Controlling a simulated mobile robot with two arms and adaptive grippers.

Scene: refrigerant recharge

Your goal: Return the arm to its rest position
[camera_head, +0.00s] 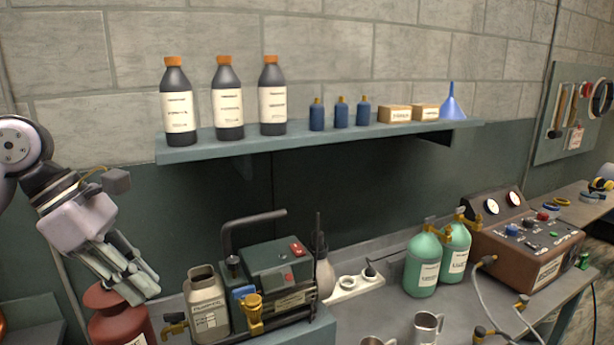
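My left arm comes in from the left edge. My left gripper (142,290) points down and to the right, in front of the wall and left of the shelf. Its fingers appear close together, but from this angle I cannot tell whether they are open or shut. I see no object held between them. The fingertips overlap the top of a red-brown canister (122,325) in the picture; whether they touch it is unclear. My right gripper is not in view.
The green wall shelf (205,147) holds bottles, boxes and a blue funnel (452,103). On the grey bench (395,318) stand a pump (278,270), a metal can (206,303), two green cylinders (423,265) (456,247) and a gauge console (525,240) with hoses.

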